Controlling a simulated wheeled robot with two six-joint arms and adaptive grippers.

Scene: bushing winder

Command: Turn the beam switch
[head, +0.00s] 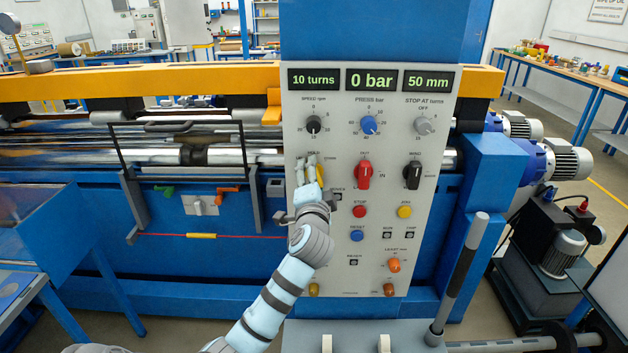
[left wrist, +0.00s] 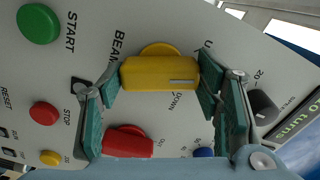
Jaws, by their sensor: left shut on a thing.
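The beam switch (left wrist: 160,74) is a yellow knob with a white line near its right end in the left wrist view. Partly hidden lettering starting "BEA" and the word "DOWN" stand beside it. My left gripper (left wrist: 160,82) has its green-padded fingers at the two ends of the knob and is shut on it. In the head view my left gripper (head: 308,170) is at the upper left of the grey control panel (head: 437,200). A bit of the yellow switch (head: 320,175) shows between the fingers. My right gripper is in neither view.
A red knob (head: 363,174) and a black knob (head: 412,175) stand in the same row to the right. Below are a red stop button (head: 359,211) and a yellow button (head: 404,211). The displays (head: 372,80) read 10 turns, 0 bar and 50 mm.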

